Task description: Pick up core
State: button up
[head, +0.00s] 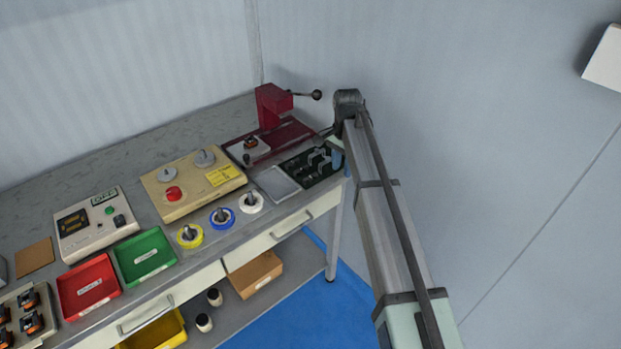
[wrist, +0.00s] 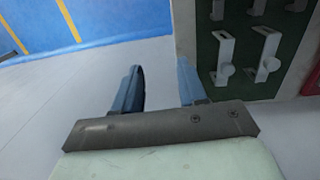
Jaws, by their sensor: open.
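My gripper (wrist: 160,86) is open and empty in the wrist view, with its two blue fingers apart over grey floor beside the bench. Its right finger is near the edge of a dark green board (wrist: 246,84) carrying grey metal brackets. In the head view the arm reaches up to the bench's right end, and the fingers cannot be made out clearly. No part is plainly marked as the core. Several small dark blocks with orange-brown parts, possibly cores, sit in a pale tray (head: 17,299) at the lower left, far from my gripper and cut by the frame edge.
Walls close in behind and right.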

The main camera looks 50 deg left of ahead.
notch_tip(320, 180, up, 9)
send_over(310, 176)
jog(key=f, duration=0.8)
jog(key=shift+w+d, duration=0.15)
jog(key=shift+w, duration=0.15)
jog(key=shift+s+f, duration=0.15)
jog(key=shift+f, duration=1.2)
jog(key=shift+s+f, duration=0.15)
jog(key=shift+f, duration=1.15)
grip_shut()
